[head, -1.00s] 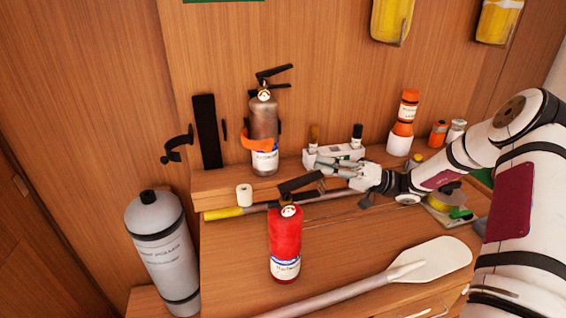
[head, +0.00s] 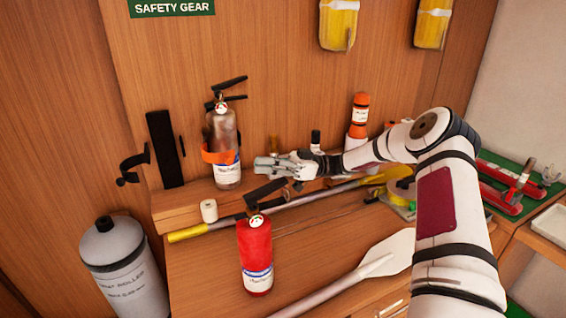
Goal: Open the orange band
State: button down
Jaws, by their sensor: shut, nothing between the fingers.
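The orange band (head: 219,157) wraps around the grey-brown metal fire extinguisher (head: 222,134), which stands upright on the wooden ledge at the wall. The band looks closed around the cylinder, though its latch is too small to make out. My gripper (head: 257,165) is shut and empty, its fingers pointing left, just right of the extinguisher at about the band's height. I cannot tell whether the fingertips touch the extinguisher or band; a small gap seems to show.
A red extinguisher (head: 256,258) stands on the bench in front. A white roll (head: 209,211), a yellow-ended pole (head: 250,213) and a paddle (head: 375,263) lie nearby. An orange-and-white canister (head: 360,114) stands behind my arm. A black wall bracket (head: 164,148) is left of the band.

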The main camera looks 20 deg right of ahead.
aim_at(231, 163)
jog(key=shift+p+x, duration=0.6)
jog(key=shift+x, duration=2)
